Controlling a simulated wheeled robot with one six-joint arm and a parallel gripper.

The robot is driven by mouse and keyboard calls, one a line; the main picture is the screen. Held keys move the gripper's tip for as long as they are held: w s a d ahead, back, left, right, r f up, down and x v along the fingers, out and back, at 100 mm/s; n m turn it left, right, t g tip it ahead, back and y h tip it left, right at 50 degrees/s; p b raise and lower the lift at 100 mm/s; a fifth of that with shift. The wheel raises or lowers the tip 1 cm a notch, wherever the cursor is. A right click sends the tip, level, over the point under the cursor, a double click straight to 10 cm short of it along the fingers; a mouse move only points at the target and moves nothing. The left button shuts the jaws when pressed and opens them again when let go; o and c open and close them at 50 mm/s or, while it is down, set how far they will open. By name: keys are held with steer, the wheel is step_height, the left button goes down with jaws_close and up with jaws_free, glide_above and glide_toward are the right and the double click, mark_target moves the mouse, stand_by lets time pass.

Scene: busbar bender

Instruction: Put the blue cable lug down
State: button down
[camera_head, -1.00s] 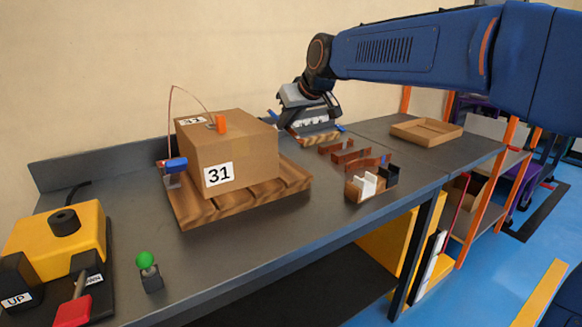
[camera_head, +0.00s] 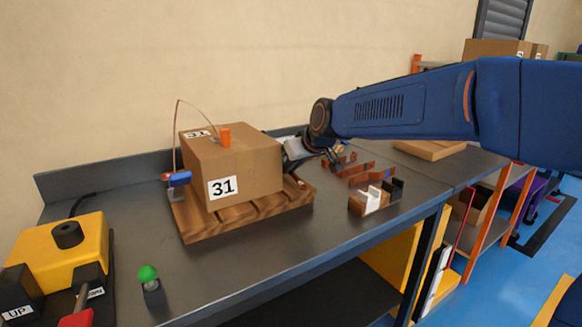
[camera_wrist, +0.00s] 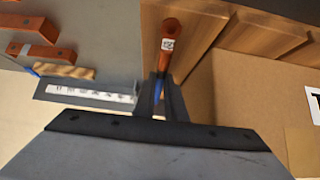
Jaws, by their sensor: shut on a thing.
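The cable lug shows in the wrist view as a copper-red tube (camera_wrist: 168,42) with a small white label and a blue part below it. My gripper (camera_wrist: 160,92) is shut on the blue part, and the lug sticks out beyond the fingertips over the wooden pallet (camera_wrist: 188,28). In the head view, my gripper (camera_head: 295,152) is low behind the right side of the carton, partly hidden by it. A small red and white spot shows by the pallet's right edge. I cannot tell whether the lug touches the pallet.
The carton marked 31 (camera_head: 232,172) stands on the pallet, close beside my gripper. Bent copper bars (camera_head: 362,172) and a small wooden block with white and black holders (camera_head: 368,200) are to the right. A labelled strip (camera_wrist: 90,93) lies left.

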steer(key=shift+f, duration=0.1)
steer(key=c, duration=1.8)
jaws_free()
steer(key=v, duration=1.7)
steer(key=shift+s+d, duration=0.1)
steer(key=shift+s, duration=0.1)
steer(key=s+d+f+m+h, duration=0.1)
steer(key=s+d+f, duration=0.5)
steer(key=s+d, duration=0.1)
steer(key=s+d+f+m+g+h, duration=0.1)
steer(key=s+d+f+m, duration=0.1)
steer(key=s+d+f, duration=0.4)
steer(key=s+d+f+m+h, duration=0.2)
steer(key=s+d+f, duration=0.4)
steer(key=s+d, duration=0.2)
steer(key=shift+s+d+g, duration=0.1)
steer(key=shift+d+g, duration=0.1)
steer(key=shift+g, duration=0.1)
steer(key=shift+o, duration=0.4)
steer(key=s+d+f+m+g+h, duration=0.1)
steer(key=s+d+f, duration=0.3)
steer(key=s+f, duration=0.3)
steer(key=shift+s+m, duration=0.4)
